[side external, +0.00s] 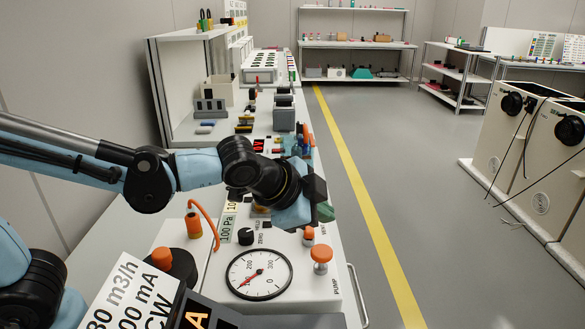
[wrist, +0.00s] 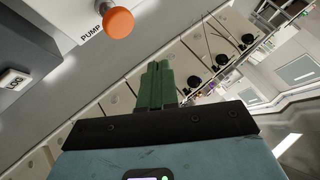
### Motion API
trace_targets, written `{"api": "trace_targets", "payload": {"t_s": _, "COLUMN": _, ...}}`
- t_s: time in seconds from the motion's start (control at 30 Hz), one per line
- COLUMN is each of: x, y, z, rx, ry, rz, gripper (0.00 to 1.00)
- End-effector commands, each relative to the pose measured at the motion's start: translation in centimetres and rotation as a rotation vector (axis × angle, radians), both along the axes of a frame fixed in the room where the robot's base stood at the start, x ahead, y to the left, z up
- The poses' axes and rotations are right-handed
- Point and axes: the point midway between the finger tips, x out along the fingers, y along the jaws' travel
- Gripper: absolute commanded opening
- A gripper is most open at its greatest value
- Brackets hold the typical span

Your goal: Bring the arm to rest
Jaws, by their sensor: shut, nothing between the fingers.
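My gripper (side external: 325,212) is above the front of the cabinet row in the side external view, just above and behind the orange pump knob (side external: 321,254). In the wrist view, its green fingers (wrist: 156,82) are pressed together with nothing between them. The orange pump knob also shows in the wrist view (wrist: 118,22), apart from the fingers. My arm reaches in from the left, its wrist hiding part of the panel behind it.
A round gauge (side external: 259,274) and a black zero knob (side external: 246,236) are on the panel below. An orange plug with a cable (side external: 194,226) stands left. Beige cabinets (side external: 528,140) stand right, beyond open floor with a yellow line (side external: 363,205).

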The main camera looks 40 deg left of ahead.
Motion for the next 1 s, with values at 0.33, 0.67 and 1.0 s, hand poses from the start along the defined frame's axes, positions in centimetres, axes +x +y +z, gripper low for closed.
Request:
{"api": "trace_targets", "payload": {"t_s": 0.33, "x": 0.0, "y": 0.1, "z": 0.0, "rx": -0.002, "ry": 0.002, "rz": 0.004, "gripper": 0.00}}
{"api": "trace_targets", "payload": {"t_s": 0.67, "x": -4.3, "y": 8.2, "z": -0.7, "rx": -0.222, "ry": 0.114, "rz": 0.355, "gripper": 0.00}}
{"api": "trace_targets", "payload": {"t_s": 1.0, "x": -9.7, "y": 13.7, "z": -2.6, "rx": -0.481, "ry": 0.206, "rz": 0.728, "gripper": 0.00}}
